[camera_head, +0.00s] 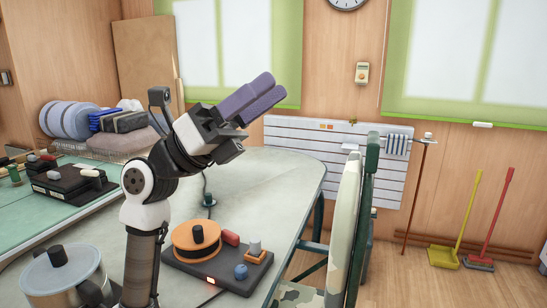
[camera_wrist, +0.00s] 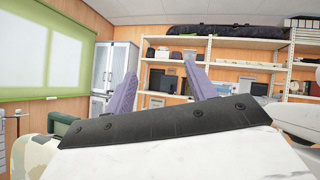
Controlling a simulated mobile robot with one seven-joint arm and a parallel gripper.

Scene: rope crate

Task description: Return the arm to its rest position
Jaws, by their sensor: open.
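My gripper (camera_head: 258,99) is raised in the air above the table (camera_head: 285,172) in the head view, pointing up and to the right. Its two purple fingers look close together from this side. In the wrist view my gripper (camera_wrist: 163,88) shows its two fingers spread well apart, with nothing between them. Beyond them are shelves and a cabinet across the room. No rope or crate can be made out in either view.
On the table are a black device with an orange disc (camera_head: 196,240) and a metal pot (camera_head: 62,280). A camouflage-covered chair (camera_head: 345,225) stands at the table's right edge. A green bench (camera_head: 50,205) with black equipment is at left.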

